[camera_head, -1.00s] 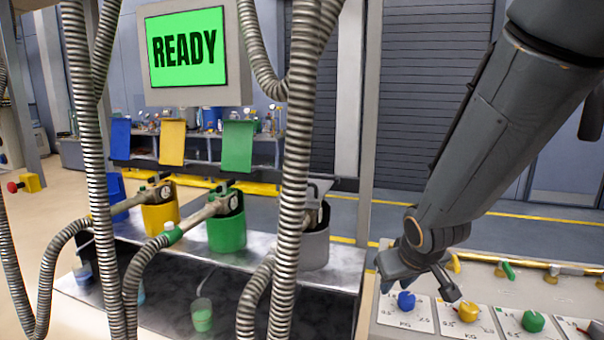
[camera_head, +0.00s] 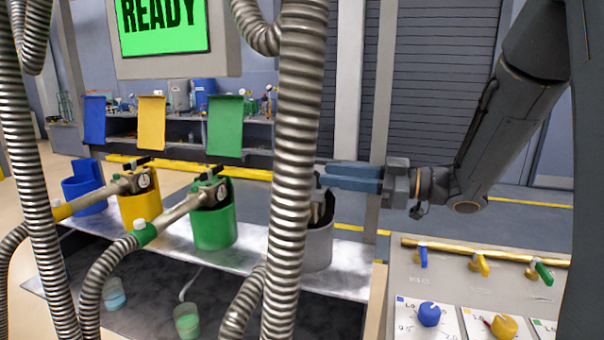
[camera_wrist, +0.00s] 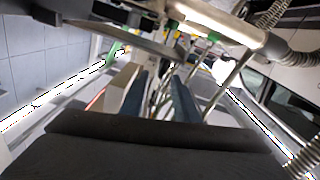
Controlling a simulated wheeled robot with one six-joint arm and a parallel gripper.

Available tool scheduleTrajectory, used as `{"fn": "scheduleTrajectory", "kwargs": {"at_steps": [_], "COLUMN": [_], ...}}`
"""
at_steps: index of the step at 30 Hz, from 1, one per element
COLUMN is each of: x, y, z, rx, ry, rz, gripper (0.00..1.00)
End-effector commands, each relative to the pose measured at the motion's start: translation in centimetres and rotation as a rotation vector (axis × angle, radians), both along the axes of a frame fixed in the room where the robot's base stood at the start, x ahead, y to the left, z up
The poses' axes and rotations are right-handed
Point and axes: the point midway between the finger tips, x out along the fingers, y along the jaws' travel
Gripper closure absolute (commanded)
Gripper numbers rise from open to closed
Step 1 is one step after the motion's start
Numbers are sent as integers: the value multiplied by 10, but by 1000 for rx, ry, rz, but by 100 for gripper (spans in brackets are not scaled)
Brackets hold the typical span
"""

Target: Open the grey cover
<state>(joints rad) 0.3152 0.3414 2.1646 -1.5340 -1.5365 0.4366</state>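The grey container (camera_head: 318,248) stands at the right end of the metal shelf, partly hidden by a thick ribbed hose. A dark fitting (camera_head: 321,208) shows at its top. I cannot make out the grey cover; the hose and my gripper block that area. My gripper (camera_head: 324,176) points left, level, with its blue fingers just above the grey container's rim, their tips close to the hose in the picture. In the wrist view my gripper (camera_wrist: 160,78) has its two fingers apart, with a gap between them. I cannot tell whether they touch anything.
Blue (camera_head: 94,120), yellow (camera_head: 151,122) and green (camera_head: 224,125) flaps stand upright behind their containers. The ribbed hose (camera_head: 292,170) hangs in front of the grey container. A panel with dials and valves (camera_head: 460,290) lies at lower right. A screen (camera_head: 165,28) reads READY.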

Motion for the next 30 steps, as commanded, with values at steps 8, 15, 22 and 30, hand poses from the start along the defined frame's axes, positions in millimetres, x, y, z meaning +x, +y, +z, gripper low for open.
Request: {"fn": "scheduleTrajectory", "kwargs": {"at_steps": [8, 15, 22, 30], "x": [5, 18, 23, 24], "y": [28, 60, 73, 74], "z": [2, 2, 0, 0], "rx": [6, 6, 6, 6], "ry": [1, 0, 0, 0], "rz": [24, 21, 18, 16], "gripper": [72, 72, 72, 77]}}
